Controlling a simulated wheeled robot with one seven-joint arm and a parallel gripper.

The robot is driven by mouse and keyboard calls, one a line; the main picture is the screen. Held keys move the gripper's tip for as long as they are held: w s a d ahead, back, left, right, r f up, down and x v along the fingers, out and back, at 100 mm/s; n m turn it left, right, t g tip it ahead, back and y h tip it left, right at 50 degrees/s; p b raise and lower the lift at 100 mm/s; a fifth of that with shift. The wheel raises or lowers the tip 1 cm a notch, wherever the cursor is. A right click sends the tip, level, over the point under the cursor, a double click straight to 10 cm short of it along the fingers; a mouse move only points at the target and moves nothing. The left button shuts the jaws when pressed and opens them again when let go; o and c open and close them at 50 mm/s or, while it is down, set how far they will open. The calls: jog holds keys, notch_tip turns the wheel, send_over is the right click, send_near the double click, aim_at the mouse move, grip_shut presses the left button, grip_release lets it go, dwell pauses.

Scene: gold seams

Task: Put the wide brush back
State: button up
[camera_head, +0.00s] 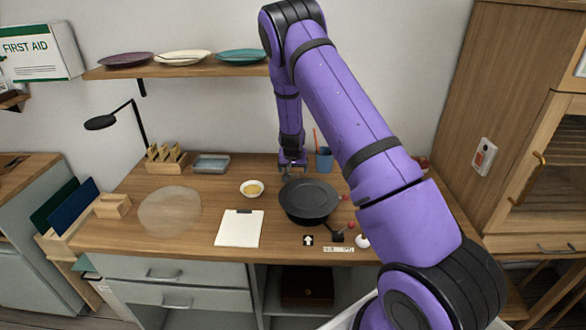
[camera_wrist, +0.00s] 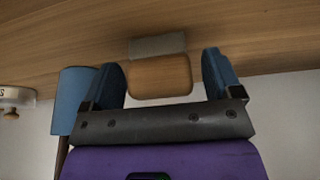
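My gripper (camera_head: 291,168) is low over the back of the wooden desk (camera_head: 225,178), just left of a blue cup (camera_head: 324,158). In the wrist view my gripper (camera_wrist: 163,62) has its two blue fingers well apart. Between them shows a wooden block-like piece with a grey band (camera_wrist: 158,45), which may be the wide brush. A gap shows between this piece and the right finger; contact at the left finger is unclear. The blue cup also shows in the wrist view (camera_wrist: 76,92), left of the fingers. A thin orange-red stick (camera_head: 315,138) stands up from the cup.
A black pan (camera_head: 310,200) is just in front of my gripper. A small bowl (camera_head: 252,189), a clipboard (camera_head: 240,228), a grey tray (camera_head: 210,163) and a wooden sorter (camera_head: 166,162) are to the left. A plate shelf (camera_head: 180,70) hangs above.

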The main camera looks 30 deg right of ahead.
jog(key=s+a+r+n+y, duration=0.1)
jog(key=s+a+r, duration=0.5)
jog(key=r, duration=0.6)
jog(key=s+a+r+n+t+y, duration=0.1)
jog(key=s+a+r, duration=0.2)
jog(key=s+r, duration=0.6)
jog(key=s+a+r+n+y, duration=0.1)
jog(key=s+a+r, duration=0.4)
jog(key=r, duration=0.9)
jog(key=s+a+r+n, duration=0.2)
jog(key=s+r, duration=0.1)
jog(key=s, duration=0.9)
jog(key=s+a+r+n, duration=0.1)
jog(key=s+a+r, duration=0.1)
jog(key=s, duration=1.1)
jog(key=shift+a+r+n+t+h, duration=0.2)
jog(key=shift+r+n+t+h, duration=0.15)
jog(key=shift+r, duration=0.35)
jog(key=shift+d, duration=0.1)
